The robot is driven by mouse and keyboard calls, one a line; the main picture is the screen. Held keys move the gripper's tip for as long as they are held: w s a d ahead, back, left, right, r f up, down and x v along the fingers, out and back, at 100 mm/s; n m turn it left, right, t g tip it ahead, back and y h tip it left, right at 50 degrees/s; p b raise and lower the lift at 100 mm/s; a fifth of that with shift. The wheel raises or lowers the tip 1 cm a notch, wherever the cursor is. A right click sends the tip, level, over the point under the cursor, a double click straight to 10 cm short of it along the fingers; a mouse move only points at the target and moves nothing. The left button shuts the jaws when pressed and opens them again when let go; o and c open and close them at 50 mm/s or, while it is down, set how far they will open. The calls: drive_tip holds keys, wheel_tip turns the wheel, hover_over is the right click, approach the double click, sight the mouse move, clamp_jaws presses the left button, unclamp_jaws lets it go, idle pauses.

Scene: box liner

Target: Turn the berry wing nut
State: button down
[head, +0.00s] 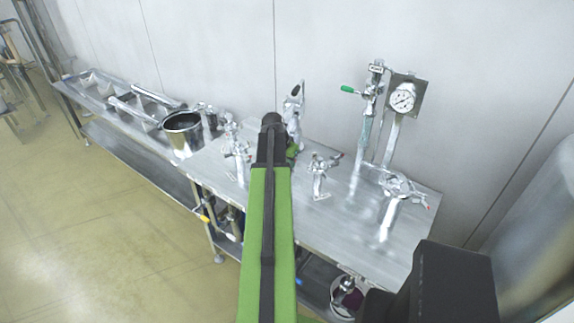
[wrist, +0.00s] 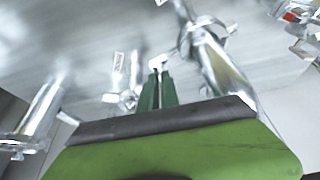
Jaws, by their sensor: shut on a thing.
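My gripper (wrist: 158,77) shows in the wrist view as two dark green fingers close together. They are shut on a small bright metal part (wrist: 160,62) among shiny fittings. No berry colour shows on that part, so I cannot tell whether it is the berry wing nut.
The steel bench (head: 335,222) carries several metal valves. A valve with a red-tipped handle (head: 320,176) stands right of my arm. A pressure gauge (head: 402,98) and a green-handled pipe (head: 368,100) rise at the back. A steel pot (head: 184,132) stands at the left.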

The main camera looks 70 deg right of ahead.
drive_tip(key=n+t, duration=0.1)
drive_tip(key=n, duration=0.3)
drive_tip(key=shift+d+n+t, duration=0.15)
drive_tip(key=shift+n+t, duration=0.15)
drive_tip(key=shift+t, duration=0.1)
idle(0.4)
drive_tip(key=c, duration=1.6)
unclamp_jaws()
drive_tip(key=shift+w+f, duration=0.1)
drive_tip(key=shift+w, duration=0.1)
drive_tip(key=shift+s, duration=0.15)
drive_tip(key=p+v, duration=1.6)
drive_tip(key=v, duration=0.1)
drive_tip(key=shift+s+a, duration=0.15)
drive_tip(key=shift+a, duration=0.1)
